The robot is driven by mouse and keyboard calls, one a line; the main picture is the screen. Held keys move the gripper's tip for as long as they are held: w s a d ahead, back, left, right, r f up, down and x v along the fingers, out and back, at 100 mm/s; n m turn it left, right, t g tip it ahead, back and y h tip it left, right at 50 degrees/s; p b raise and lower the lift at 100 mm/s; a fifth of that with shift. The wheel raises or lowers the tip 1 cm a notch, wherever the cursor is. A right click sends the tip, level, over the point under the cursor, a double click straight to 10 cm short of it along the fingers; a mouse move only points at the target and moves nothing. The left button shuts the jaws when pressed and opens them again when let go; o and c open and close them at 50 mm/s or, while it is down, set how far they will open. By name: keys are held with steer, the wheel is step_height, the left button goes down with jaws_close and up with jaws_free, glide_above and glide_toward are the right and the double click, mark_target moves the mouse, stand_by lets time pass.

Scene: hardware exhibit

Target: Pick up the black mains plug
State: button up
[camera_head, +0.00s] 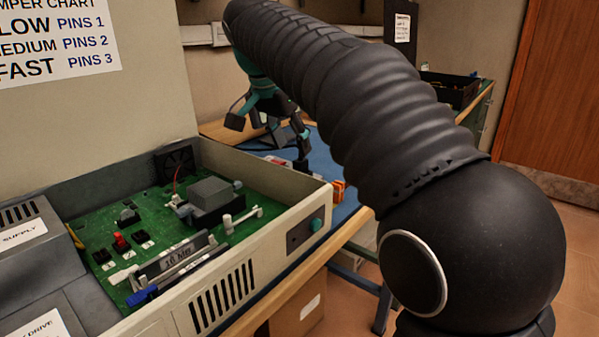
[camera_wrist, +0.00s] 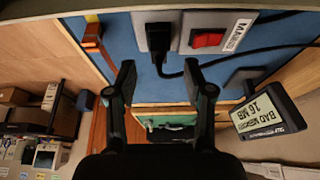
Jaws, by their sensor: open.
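In the wrist view, the black mains plug (camera_wrist: 158,38) sits in a grey socket plate, with a black cable trailing from it to the right. A red switch (camera_wrist: 208,39) labelled MAINS is beside it. My gripper (camera_wrist: 163,80) is open and empty, its two fingers apart, with the plug beyond the gap between the fingertips and not touched. In the head view, my gripper (camera_head: 268,135) is over the blue mat (camera_head: 322,160), behind the open computer case.
The open case (camera_head: 285,232) with a green circuit board stands in front at left. An orange object (camera_head: 338,190) is beside its far right corner and also shows in the wrist view (camera_wrist: 92,36). A black display reading BAD MEMORY 16 MB (camera_wrist: 265,112) stands right of my fingers.

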mark_target(299, 160)
steer(key=shift+b+x, duration=0.5)
steer(key=shift+x, duration=2.25)
steer(key=shift+w+d+r, duration=0.1)
steer(key=shift+d, duration=0.05)
steer(key=c, duration=0.9)
